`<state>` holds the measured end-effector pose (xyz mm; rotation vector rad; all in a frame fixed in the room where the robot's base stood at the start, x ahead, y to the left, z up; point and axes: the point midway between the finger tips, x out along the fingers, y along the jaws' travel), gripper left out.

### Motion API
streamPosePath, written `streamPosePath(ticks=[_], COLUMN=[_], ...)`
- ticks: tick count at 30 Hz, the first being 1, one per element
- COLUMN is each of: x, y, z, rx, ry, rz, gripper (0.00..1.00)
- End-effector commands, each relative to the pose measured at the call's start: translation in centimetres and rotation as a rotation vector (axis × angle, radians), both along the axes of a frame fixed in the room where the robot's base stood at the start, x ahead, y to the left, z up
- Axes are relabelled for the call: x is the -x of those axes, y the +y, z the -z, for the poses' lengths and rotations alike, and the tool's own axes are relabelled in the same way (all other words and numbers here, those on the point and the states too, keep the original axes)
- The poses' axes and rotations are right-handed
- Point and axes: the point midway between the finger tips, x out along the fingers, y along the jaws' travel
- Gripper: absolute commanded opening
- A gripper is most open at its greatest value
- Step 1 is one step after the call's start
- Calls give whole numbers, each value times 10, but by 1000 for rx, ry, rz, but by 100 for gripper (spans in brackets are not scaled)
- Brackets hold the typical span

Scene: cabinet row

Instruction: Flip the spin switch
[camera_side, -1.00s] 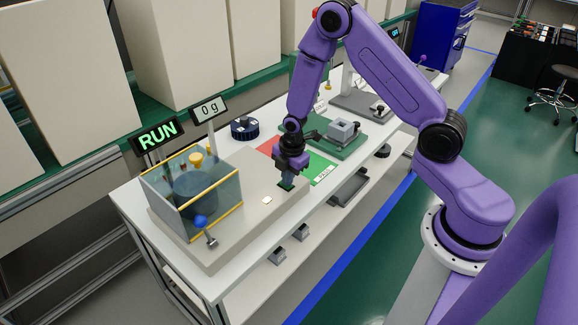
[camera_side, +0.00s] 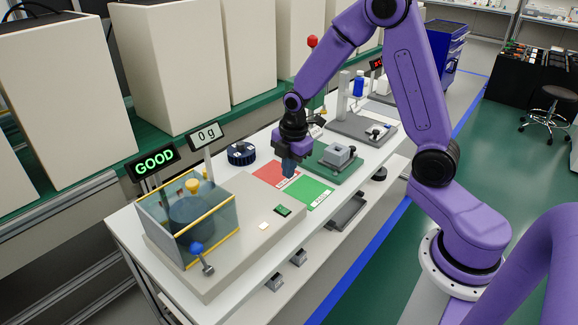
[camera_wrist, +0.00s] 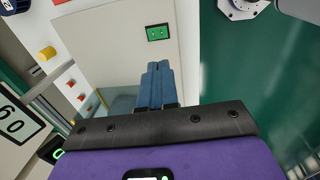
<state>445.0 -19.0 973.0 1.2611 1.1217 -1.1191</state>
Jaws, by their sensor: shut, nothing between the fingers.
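A small green switch (camera_side: 283,210) in a dark frame sits on the top of the beige machine base (camera_side: 236,237), which I take to be the spin switch. It also shows in the wrist view (camera_wrist: 158,32), above the fingertips in the picture. No label naming it is readable. My gripper (camera_side: 289,172) is shut and empty, fingers pointing down, over the red pad and apart from the switch. Its blue fingers (camera_wrist: 157,72) touch each other in the wrist view. A lit sign (camera_side: 154,162) reads GOOD.
A clear-walled box (camera_side: 213,238) with yellow edges stands on the base's left end. A "0 g" display (camera_side: 206,136) stands behind. Red (camera_side: 263,178) and green (camera_side: 318,191) pads lie right of the base. A green fixture (camera_side: 323,166) stands beyond.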

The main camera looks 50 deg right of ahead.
Motion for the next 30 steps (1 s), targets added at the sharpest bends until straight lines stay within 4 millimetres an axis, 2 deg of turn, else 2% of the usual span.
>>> streamPosePath(ticks=[14, 22, 30], x=[0, -15, -15], y=[0, 0, 0], z=[-6, -7, -7], rx=[0, 0, 0], ry=[0, -3, -3], rz=[1, 4, 3], gripper=[0, 0, 0])
